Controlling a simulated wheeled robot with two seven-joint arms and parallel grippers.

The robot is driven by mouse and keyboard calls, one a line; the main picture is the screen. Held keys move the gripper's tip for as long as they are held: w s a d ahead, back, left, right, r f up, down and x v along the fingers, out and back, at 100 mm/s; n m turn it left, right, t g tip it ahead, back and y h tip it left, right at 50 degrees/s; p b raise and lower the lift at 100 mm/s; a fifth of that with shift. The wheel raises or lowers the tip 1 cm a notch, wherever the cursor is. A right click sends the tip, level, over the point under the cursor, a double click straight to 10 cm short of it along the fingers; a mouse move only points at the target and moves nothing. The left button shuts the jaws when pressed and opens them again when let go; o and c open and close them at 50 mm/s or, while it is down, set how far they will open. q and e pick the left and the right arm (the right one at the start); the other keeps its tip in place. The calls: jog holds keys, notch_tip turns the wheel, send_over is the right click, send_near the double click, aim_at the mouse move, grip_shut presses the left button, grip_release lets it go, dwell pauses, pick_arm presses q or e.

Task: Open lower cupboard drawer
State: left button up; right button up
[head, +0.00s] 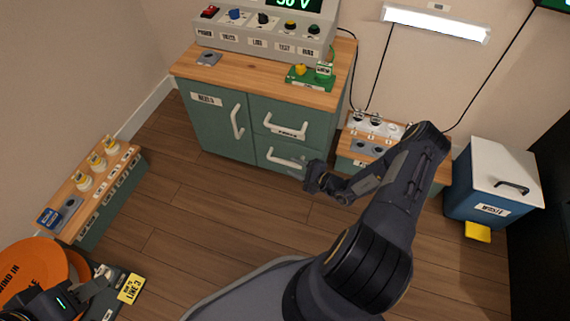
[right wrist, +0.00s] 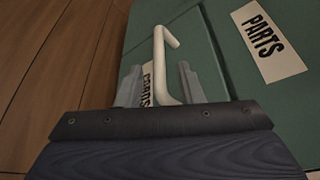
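The green cupboard (head: 221,120) has a wooden top, a door on the left and two drawers on the right. The upper drawer is labelled PARTS (right wrist: 267,42). The lower drawer (head: 267,154) looks shut, with a pale bar handle (head: 285,159); its label, partly hidden in the right wrist view, seems to read CORDS (right wrist: 147,86). My right gripper (right wrist: 158,84) is at this handle (right wrist: 160,62), its fingers apart on either side of the bar. A gap shows at the left finger. My left gripper (head: 88,291) is at the lower left, far from the cupboard; its fingers are unclear.
A low cabinet (head: 362,150) stands right of the cupboard, close to my right arm. A blue bin (head: 474,196) with a white lid is further right. A low bench (head: 100,205) and an orange round object (head: 32,270) are at left. The middle floor is clear.

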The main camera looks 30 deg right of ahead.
aim_at(290, 165)
jog(key=shift+b+x, duration=0.6)
jog(key=shift+x, duration=1.6)
grip_shut()
